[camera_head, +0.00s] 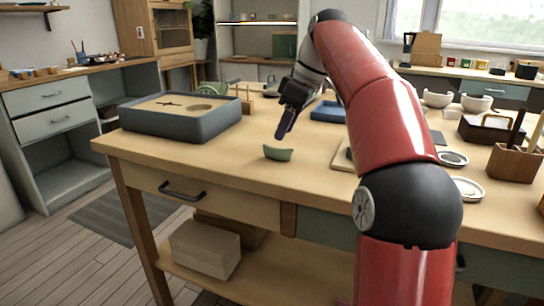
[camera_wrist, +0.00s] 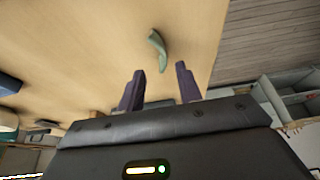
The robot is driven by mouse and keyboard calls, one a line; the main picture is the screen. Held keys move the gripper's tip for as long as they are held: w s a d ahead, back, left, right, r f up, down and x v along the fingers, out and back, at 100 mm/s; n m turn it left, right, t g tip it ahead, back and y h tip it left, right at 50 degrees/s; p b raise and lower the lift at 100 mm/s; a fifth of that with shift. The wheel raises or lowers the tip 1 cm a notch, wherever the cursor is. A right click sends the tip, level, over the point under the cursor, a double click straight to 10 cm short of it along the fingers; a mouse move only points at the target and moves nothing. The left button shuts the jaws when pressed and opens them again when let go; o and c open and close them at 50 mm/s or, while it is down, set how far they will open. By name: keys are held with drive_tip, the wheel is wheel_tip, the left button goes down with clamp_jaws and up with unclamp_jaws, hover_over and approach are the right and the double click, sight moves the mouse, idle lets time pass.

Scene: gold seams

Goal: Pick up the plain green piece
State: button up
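A small plain green piece (camera_head: 278,153), curved like a shard, lies on the wooden table (camera_head: 225,165) near its front edge. My gripper (camera_head: 286,124) is above the table, behind and slightly above the piece, with its fingers pointing down. In the wrist view the green piece (camera_wrist: 157,48) lies beyond the fingertips, roughly midway between them. The two dark purple fingers (camera_wrist: 161,80) are apart with nothing between them, and the piece is not touched.
A grey-blue sand tray (camera_head: 180,123) stands to the left. A blue tray (camera_head: 328,111) is behind. White bowls (camera_head: 437,99), small dishes (camera_head: 468,188) and a wooden holder (camera_head: 514,163) are on the right. The table around the piece is clear.

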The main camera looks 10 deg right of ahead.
sight(277, 153)
drive_tip(key=x, duration=0.1)
drive_tip(key=b+x, duration=0.1)
drive_tip(key=x, duration=0.1)
drive_tip(key=b+x, duration=0.1)
drive_tip(key=x, duration=0.1)
drive_tip(key=shift+s+f, duration=0.3)
drive_tip(key=shift+s, duration=0.05)
clamp_jaws()
